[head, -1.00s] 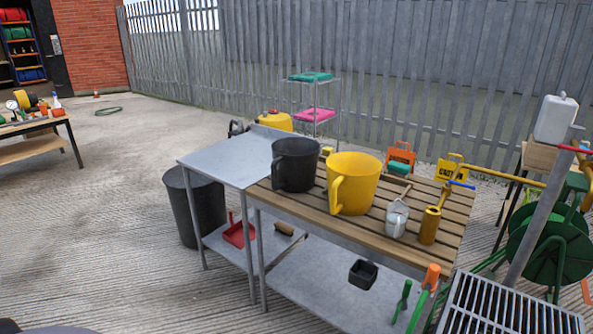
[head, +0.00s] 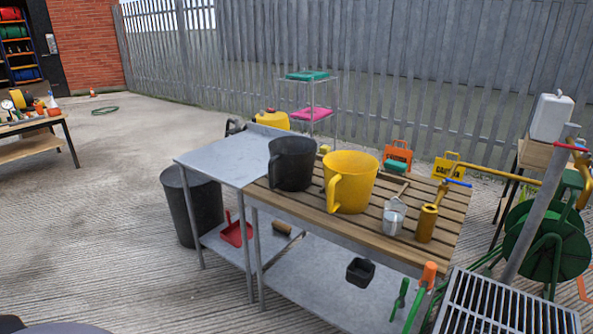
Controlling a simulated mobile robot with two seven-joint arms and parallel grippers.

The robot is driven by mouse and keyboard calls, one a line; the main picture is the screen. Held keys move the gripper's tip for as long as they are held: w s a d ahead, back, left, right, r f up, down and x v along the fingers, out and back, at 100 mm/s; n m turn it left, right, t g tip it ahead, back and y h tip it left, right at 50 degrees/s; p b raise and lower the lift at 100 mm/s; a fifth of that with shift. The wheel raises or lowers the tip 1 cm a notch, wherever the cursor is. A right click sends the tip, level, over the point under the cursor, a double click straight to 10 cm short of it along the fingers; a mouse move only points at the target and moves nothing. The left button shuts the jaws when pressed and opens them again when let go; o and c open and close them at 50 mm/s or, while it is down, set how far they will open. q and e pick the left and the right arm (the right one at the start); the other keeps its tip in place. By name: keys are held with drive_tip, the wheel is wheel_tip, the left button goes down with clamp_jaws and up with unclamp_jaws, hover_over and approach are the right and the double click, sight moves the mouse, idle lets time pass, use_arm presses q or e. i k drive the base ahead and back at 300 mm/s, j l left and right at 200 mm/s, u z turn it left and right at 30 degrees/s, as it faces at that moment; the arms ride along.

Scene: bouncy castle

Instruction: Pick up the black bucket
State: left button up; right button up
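The black bucket (head: 292,165) stands upright on the table where the grey metal top meets the wooden slats. It has a side handle at its left. A yellow bucket (head: 351,182) with a handle stands upright just to its right on the slatted table (head: 320,228). A larger dark bin (head: 192,208) stands on the ground under and beside the left end of the metal table. Neither of my grippers is in view.
A small metal can (head: 394,217) and a brass-coloured cylinder (head: 427,224) stand right of the yellow bucket. The grey metal tabletop (head: 220,157) is mostly clear. A metal grate (head: 505,305) and green hose reel (head: 545,245) are at the right. Open concrete lies left.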

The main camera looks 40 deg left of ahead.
sight(291, 163)
drive_tip(key=j+z, duration=0.2)
drive_tip(key=z, duration=0.2)
drive_tip(key=j+z, duration=0.2)
drive_tip(key=z, duration=0.2)
drive_tip(key=j+z, duration=0.2)
drive_tip(key=j, duration=0.15)
drive_tip(key=k+j+z, duration=0.2)
drive_tip(key=j, duration=0.2)
drive_tip(key=j+z, duration=0.15)
drive_tip(key=j, duration=0.2)
drive_tip(key=k+j+z, duration=0.1)
drive_tip(key=j, duration=0.3)
drive_tip(key=k+j, duration=0.15)
drive_tip(key=j, duration=0.2)
drive_tip(key=k+j+z, duration=0.1)
drive_tip(key=j, duration=0.3)
drive_tip(key=k+j, duration=0.4)
drive_tip(key=j, duration=0.3)
drive_tip(key=z, duration=0.05)
